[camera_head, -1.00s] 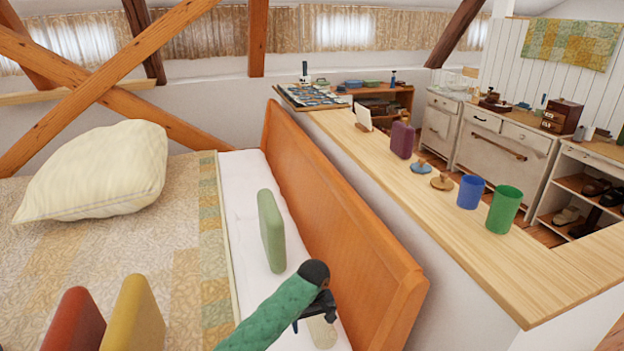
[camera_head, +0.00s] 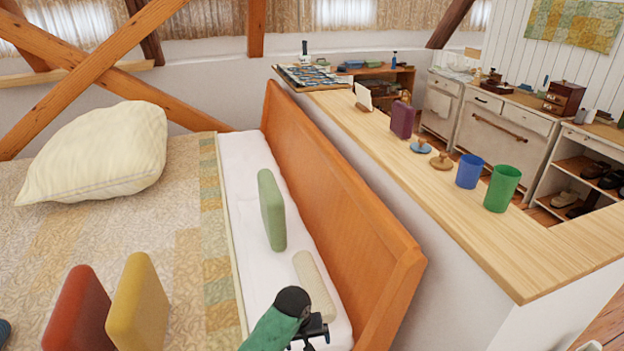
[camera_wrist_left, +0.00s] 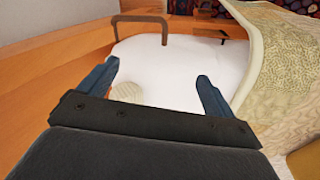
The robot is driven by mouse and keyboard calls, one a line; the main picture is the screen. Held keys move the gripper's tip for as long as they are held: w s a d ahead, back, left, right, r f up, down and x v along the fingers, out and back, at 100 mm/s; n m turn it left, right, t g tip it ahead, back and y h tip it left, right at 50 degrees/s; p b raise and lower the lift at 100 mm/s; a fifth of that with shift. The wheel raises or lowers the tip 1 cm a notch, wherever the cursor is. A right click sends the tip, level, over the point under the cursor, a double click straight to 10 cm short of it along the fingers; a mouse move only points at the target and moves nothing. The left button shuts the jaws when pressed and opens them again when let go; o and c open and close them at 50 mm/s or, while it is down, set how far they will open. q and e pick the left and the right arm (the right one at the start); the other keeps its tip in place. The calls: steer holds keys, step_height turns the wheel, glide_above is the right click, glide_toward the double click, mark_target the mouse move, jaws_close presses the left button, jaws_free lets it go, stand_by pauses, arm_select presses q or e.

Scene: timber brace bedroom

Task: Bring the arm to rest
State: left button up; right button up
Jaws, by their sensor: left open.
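My left arm, in a green sleeve, comes in at the bottom of the head view. Its dark left gripper (camera_head: 312,332) is over the white sheet (camera_head: 236,171) beside the wooden bed board (camera_head: 330,185). In the left wrist view the left gripper (camera_wrist_left: 158,86) has its two blue fingers wide apart with nothing held between them. A cream rounded block (camera_head: 314,286) lies on the sheet just beyond the gripper, apart from it as far as I can tell. A green block (camera_head: 271,210) stands upright farther back. My right gripper is not in view.
A red block (camera_head: 77,312) and a yellow block (camera_head: 139,305) stand on the patterned bedcover (camera_head: 190,265). A pillow (camera_head: 100,155) lies behind. The wooden counter (camera_head: 470,230) right of the board holds a blue cup (camera_head: 469,171) and a green cup (camera_head: 502,189).

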arm_select(q)
steer(key=s+a+r+m+t+y, duration=0.1)
steer(key=s+a+r+m, duration=0.15)
steer(key=s+a, duration=0.9)
steer(key=s+a+r+m+t+y, duration=0.1)
steer(key=s+a+r+t, duration=0.15)
steer(key=s+a, duration=0.9)
steer(key=s+d+f+g, duration=0.1)
steer(key=s+d+f, duration=0.1)
steer(key=f, duration=1)
steer(key=s+d+f+g, duration=0.1)
steer(key=s+d+f, duration=0.1)
steer(key=f, duration=1)
steer(key=s+d+f+g, duration=0.1)
steer(key=s+d+f, duration=0.2)
steer(key=f, duration=0.9)
steer(key=shift+s+h, duration=0.15)
steer(key=shift+h, duration=0.15)
